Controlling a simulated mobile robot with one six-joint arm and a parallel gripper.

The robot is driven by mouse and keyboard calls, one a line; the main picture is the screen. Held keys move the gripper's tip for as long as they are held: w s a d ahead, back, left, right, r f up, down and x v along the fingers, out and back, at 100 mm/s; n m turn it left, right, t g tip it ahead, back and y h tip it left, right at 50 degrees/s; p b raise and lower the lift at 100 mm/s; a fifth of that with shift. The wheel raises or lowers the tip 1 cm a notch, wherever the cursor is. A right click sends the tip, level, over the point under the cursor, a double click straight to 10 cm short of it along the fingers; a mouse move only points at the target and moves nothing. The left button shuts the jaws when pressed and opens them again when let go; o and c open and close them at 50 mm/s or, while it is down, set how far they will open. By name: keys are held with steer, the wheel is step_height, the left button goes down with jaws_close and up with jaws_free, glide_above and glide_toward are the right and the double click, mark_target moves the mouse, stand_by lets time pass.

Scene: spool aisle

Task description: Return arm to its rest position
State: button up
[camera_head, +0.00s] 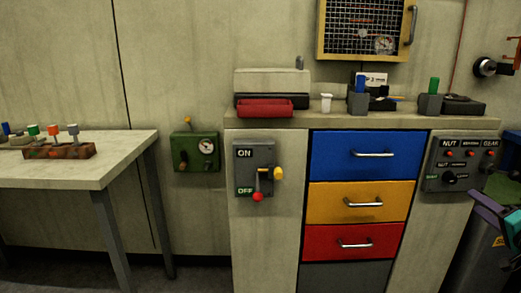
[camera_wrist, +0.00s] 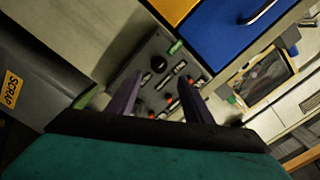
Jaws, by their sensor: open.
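My gripper (camera_wrist: 160,98) shows in the wrist view as two purple fingers set apart, with nothing between them. Behind the fingers is the grey control panel (camera_wrist: 152,68) with dark knobs and small switches, seen tilted; the fingers appear apart from it, though depth is hard to judge. In the head view only part of my gripper (camera_head: 490,210) enters at the right edge, in front of and below the same panel (camera_head: 460,182) labelled NUT and GEAR. The rest of my arm is outside that view.
A cabinet with blue (camera_head: 367,155), yellow (camera_head: 358,203) and red (camera_head: 351,242) drawers stands centre. An ON/OFF lever box (camera_head: 254,158) is left of them. A red tray (camera_head: 265,108) sits on top. A SCRAP bin (camera_wrist: 38,72) stands near my gripper. A table (camera_head: 105,170) is at left.

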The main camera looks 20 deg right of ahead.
steer(key=w+a+f+n+g+y+p, duration=0.2)
steer(key=w+a+f+g+y+p, duration=0.35)
steer(key=w+a+f, duration=0.95)
steer(key=w+a+f+n+g+y+p, duration=0.25)
steer(key=a+f+p, duration=0.3)
steer(key=a, duration=0.65)
steer(key=w+a+f+n+g+y+p, duration=0.1)
steer(key=w+a+f+g+y+p, duration=0.15)
steer(key=a+f+p, duration=0.6)
steer(key=s+a+f+n+g+p, duration=0.2)
steer(key=s+a+f+g+p, duration=0.15)
steer(key=a, duration=0.75)
steer(key=s+a+f+n+g+p, duration=0.25)
steer(key=s+a, duration=0.25)
steer(key=a, duration=0.6)
steer(key=s+a+n+g+h+p, duration=0.2)
steer(key=s+a+g+p, duration=0.1)
steer(key=s, duration=0.6)
steer(key=s+a+n+g+h+p, duration=0.2)
steer(key=s+a+g+h+p, duration=0.1)
steer(key=s, duration=0.6)
steer(key=shift+s+a+n+p, duration=0.3)
steer(key=shift+s+a+p, duration=0.1)
steer(key=shift+a+p, duration=0.55)
